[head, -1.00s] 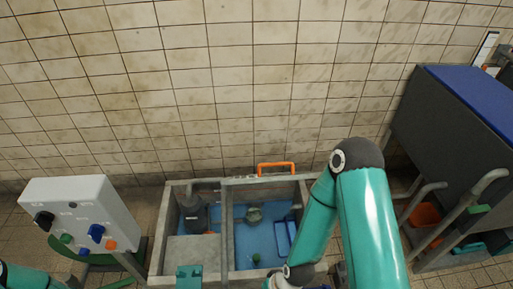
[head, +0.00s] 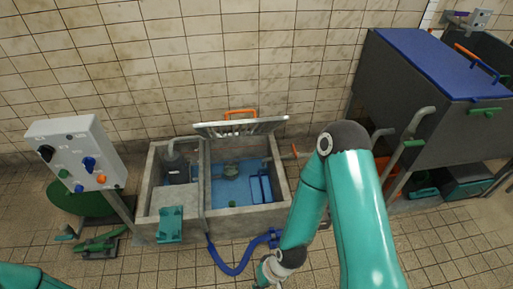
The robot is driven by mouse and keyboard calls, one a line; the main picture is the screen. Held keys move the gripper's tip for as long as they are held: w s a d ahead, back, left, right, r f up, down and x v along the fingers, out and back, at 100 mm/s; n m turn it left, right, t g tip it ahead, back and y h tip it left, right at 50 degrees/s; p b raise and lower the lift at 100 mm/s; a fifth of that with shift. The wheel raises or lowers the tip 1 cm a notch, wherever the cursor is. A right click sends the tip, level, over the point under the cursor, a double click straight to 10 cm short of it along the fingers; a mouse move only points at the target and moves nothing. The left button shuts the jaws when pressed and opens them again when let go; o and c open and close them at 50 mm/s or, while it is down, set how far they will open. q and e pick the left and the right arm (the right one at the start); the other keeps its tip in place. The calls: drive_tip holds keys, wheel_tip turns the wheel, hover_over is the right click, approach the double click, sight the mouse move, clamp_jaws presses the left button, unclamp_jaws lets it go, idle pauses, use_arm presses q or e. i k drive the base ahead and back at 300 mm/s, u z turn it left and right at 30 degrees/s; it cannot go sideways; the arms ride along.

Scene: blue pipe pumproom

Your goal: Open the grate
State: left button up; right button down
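The grate (head: 240,127) is a pale, thin panel with an orange handle (head: 240,113) along its top. It stands raised at the back edge of the concrete basin (head: 285,185), seen nearly edge-on and tilted. The right compartment below it is uncovered, with blue water (head: 235,190) showing inside. My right arm comes down in front of the basin's right side, and its wrist reaches the bottom edge of the head view. Its gripper is below the frame. Only a bit of my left arm shows at the lower left corner, with its gripper out of view.
A white control box (head: 75,150) with colored knobs stands at the left. A grey pump (head: 176,168) sits in the basin's left compartment. A blue hose (head: 232,268) lies on the floor in front. A large dark tank (head: 440,90) with a blue lid stands at the right.

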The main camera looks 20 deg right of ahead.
sight(201, 127)
drive_tip(key=u, duration=0.2)
drive_tip(key=k, duration=0.15)
drive_tip(key=z, duration=0.8)
drive_tip(key=i, duration=1.3)
drive_tip(key=u, duration=0.05)
